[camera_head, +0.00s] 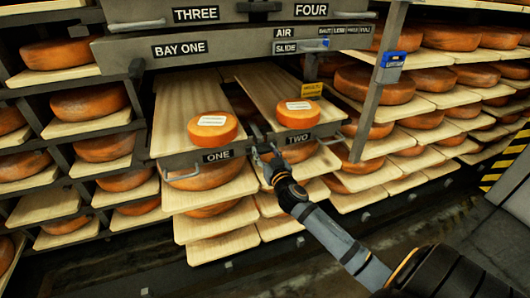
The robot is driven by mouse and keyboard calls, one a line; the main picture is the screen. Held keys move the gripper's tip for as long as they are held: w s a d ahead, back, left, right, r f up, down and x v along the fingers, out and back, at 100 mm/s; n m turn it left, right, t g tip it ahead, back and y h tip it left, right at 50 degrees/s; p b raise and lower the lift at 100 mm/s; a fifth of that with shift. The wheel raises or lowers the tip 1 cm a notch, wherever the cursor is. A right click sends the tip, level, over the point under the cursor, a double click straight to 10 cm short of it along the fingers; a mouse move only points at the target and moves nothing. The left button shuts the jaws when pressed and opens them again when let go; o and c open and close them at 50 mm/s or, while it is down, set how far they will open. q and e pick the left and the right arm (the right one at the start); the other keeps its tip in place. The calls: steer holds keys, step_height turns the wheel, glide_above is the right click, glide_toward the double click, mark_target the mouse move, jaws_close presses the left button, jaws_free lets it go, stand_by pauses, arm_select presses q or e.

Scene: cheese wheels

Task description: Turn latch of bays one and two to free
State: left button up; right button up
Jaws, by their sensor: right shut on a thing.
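Bay one, labelled ONE (217,155), and bay two, labelled TWO (299,139), sit side by side, each with a long wooden board pulled forward. A small metal latch (256,151) is on the front rail between the two labels. My right gripper (267,160) is at this spot, its arm coming in from the lower right. It is shut on the latch. The fingers partly hide it, and its exact turn is too small to make out. My left gripper is not in view.
Orange cheese wheels with white labels lie on the board of bay one (212,127) and of bay two (299,112). Metal handles stick out at the left (182,174) and right (333,141) of the rail. Racks of cheese surround the bays. Floor is open at lower right.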

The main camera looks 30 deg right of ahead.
steer(key=n+p, duration=0.1)
steer(key=n, duration=0.3)
steer(key=shift+r+n, duration=0.1)
steer(key=shift+n, duration=0.3)
steer(key=n+p, duration=0.1)
steer(key=n, duration=0.3)
steer(key=shift+p, duration=0.35)
steer(key=n+p, duration=0.1)
steer(key=n, duration=0.4)
steer(key=n+p, duration=0.1)
steer(key=n, duration=0.1)
steer(key=shift+a+n, duration=0.1)
steer(key=shift+n, duration=0.3)
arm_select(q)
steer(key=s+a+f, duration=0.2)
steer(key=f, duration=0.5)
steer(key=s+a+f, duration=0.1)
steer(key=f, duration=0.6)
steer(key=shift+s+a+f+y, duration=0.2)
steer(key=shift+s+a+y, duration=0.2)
arm_select(e)
steer(key=shift+n, duration=0.7)
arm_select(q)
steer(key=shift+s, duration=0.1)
arm_select(e)
steer(key=shift+f, duration=0.2)
